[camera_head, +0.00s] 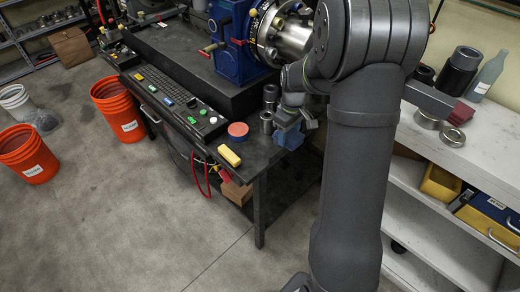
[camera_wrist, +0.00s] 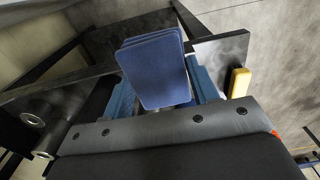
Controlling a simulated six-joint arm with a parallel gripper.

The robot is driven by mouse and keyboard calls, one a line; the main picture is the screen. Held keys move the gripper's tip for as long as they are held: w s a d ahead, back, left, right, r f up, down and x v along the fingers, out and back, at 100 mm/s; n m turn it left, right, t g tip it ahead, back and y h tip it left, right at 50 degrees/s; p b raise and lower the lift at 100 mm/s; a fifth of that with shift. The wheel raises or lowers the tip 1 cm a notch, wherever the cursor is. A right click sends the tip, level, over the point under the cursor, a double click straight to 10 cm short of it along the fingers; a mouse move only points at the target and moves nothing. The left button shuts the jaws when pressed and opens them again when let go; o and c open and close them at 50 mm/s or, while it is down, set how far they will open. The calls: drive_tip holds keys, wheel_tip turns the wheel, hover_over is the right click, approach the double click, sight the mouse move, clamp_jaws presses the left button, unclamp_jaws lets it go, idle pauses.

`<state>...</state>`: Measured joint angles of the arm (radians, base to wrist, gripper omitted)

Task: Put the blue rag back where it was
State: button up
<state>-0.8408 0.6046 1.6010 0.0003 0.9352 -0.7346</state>
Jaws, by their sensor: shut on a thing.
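The blue rag (camera_wrist: 154,68) is a folded stack of blue cloth in the wrist view. It sits between the two fingers of my gripper (camera_wrist: 165,92), which is shut on it. In the head view the blue rag (camera_head: 290,139) hangs below my gripper (camera_head: 296,117), at the right end of the dark bench (camera_head: 262,158). It appears just off the bench's end, but the exact gap is hard to tell. My arm covers part of the area to its right.
A yellow block (camera_head: 229,155), a red round item (camera_head: 238,131) and metal cylinders (camera_head: 266,122) stand near the bench's end. Right of my arm, a white shelf unit (camera_head: 480,135) holds metal rings (camera_head: 452,136), a dark red cloth (camera_head: 461,113) and a grey bottle (camera_head: 487,76).

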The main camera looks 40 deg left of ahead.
hover_over(260, 153)
wheel_tip(260, 153, down, 6)
drive_tip(key=shift+f, duration=1.95)
drive_tip(key=shift+f, duration=0.15)
drive_tip(key=o, duration=1)
drive_tip(key=shift+c, duration=0.2)
wheel_tip(260, 153, up, 12)
